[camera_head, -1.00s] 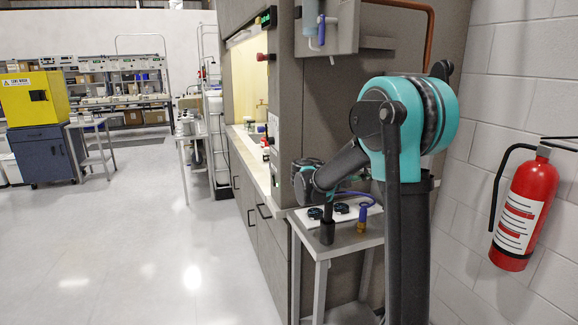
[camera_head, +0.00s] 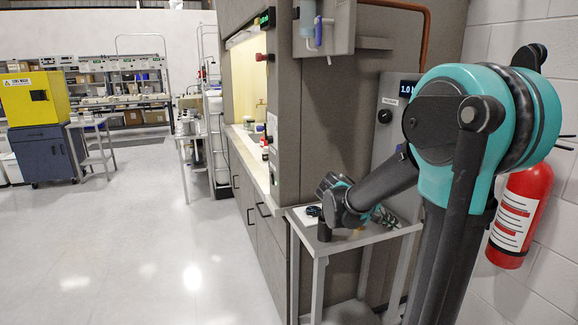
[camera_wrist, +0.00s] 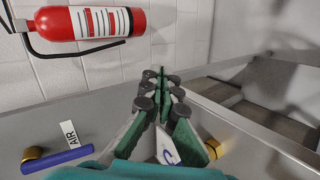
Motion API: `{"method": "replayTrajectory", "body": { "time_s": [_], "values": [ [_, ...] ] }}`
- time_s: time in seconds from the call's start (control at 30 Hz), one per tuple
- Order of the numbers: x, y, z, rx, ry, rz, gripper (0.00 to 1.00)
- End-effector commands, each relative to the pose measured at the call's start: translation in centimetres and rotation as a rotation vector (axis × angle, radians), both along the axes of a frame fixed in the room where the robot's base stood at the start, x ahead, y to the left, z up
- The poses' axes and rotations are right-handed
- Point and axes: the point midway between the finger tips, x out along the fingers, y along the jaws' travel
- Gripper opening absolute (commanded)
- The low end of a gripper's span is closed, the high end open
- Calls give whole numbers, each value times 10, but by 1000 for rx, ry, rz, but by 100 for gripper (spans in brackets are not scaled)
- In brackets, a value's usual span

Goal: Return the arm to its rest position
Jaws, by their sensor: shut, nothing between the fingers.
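My arm, teal and dark grey, stands at the right in the head view, bent at a big teal joint. Its forearm reaches left and down over a small grey side table (camera_head: 375,236). My gripper (camera_wrist: 161,76) shows in the wrist view with green-padded fingers and dark round knobs. Its fingertips are together and nothing is held between them. In the head view the gripper is mostly hidden behind the wrist, close above the table.
A red fire extinguisher (camera_head: 520,212) hangs on the block wall, partly behind my arm; it also shows in the wrist view (camera_wrist: 92,22). A grey panel with a display (camera_head: 393,110) stands behind the table. A blue piece (camera_wrist: 57,160) lies near an AIR tag (camera_wrist: 70,134). Floor at left is clear.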

Motion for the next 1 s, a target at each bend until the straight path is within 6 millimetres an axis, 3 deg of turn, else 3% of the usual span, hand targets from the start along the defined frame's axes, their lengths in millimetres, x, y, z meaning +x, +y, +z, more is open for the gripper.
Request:
{"method": "replayTrajectory", "body": {
  "time_s": [0.07, 0.2, 0.4, 0.63, 1.0],
  "values": [
    [-31, 4, -31, 135, 8, 20, 0],
    [-81, 31, -85, 406, -10, 63, 0],
    [-137, 84, -136, 744, -91, 104, 0],
    [-164, 121, -155, 939, -166, 119, 0],
    [-165, 125, -156, 958, -174, 122, 0]
  ]
}}
